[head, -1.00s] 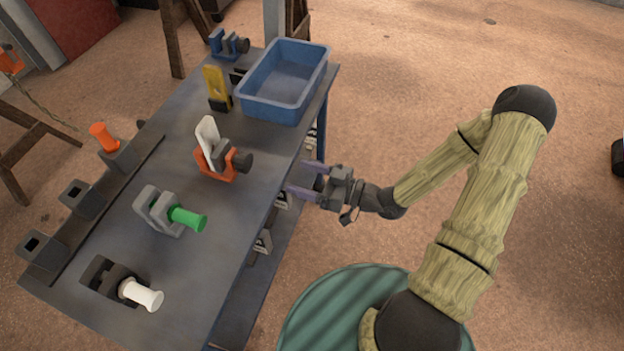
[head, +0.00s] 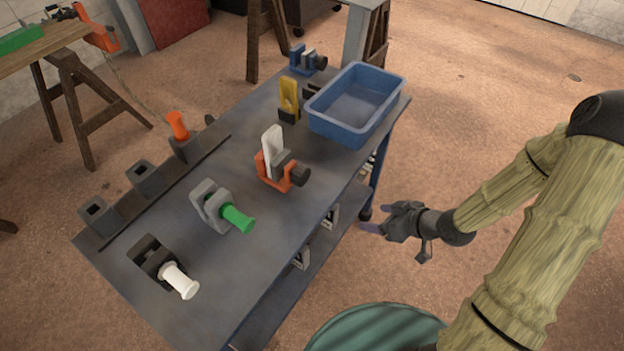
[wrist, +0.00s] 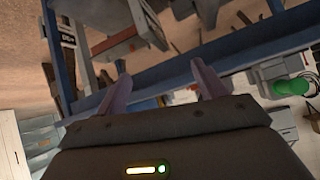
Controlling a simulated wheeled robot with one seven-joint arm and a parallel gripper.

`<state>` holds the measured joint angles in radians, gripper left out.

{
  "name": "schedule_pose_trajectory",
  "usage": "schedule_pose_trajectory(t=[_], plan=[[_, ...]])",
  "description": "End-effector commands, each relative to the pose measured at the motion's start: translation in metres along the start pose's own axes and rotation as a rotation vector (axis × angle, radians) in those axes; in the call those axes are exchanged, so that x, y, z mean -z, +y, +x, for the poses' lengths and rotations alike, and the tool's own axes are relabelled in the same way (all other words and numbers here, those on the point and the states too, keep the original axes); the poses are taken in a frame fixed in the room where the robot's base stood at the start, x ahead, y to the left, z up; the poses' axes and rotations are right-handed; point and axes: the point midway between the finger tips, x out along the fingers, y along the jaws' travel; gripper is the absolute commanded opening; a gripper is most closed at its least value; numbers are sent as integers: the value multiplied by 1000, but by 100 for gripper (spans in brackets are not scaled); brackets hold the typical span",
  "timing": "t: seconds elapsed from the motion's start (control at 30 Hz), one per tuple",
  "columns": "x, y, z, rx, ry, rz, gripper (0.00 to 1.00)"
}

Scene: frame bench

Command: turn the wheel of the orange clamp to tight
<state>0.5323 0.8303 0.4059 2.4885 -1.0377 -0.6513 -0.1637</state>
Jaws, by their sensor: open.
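The orange clamp (head: 268,174) stands on the grey bench in the head view, near the middle of its length. It has a dark round wheel (head: 300,174) on its right side, facing the bench's near long edge. A white upright piece (head: 272,140) stands in its jaws. My gripper (head: 378,217) is off the bench, to the right of the clamp and beyond the near edge, touching nothing. In the wrist view its two fingers (wrist: 160,72) are apart with nothing between them. I cannot make out the orange clamp in the wrist view.
A grey clamp with a green handle (head: 236,217) and a dark clamp with a white handle (head: 180,281) stand nearer on the bench (head: 235,285). A yellow piece (head: 289,95), a blue clamp (head: 302,62) and a blue bin (head: 340,130) are farther back. Open floor lies right of the bench.

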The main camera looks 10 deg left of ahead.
Motion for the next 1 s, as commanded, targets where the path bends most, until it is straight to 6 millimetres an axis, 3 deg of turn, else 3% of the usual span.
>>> schedule_pose_trajectory(t=[0.2, 0.37, 0.53, 0.7, 0.83, 1.0], plan=[[-10, 29, -44, -237, -313, 90, 70], [-3, 34, -88, -408, -454, 219, 70], [10, 18, -133, -549, -526, 407, 70], [25, -14, -166, -611, -530, 615, 70], [31, -33, -176, -611, -522, 716, 70], [32, -39, -179, -607, -521, 750, 70]])
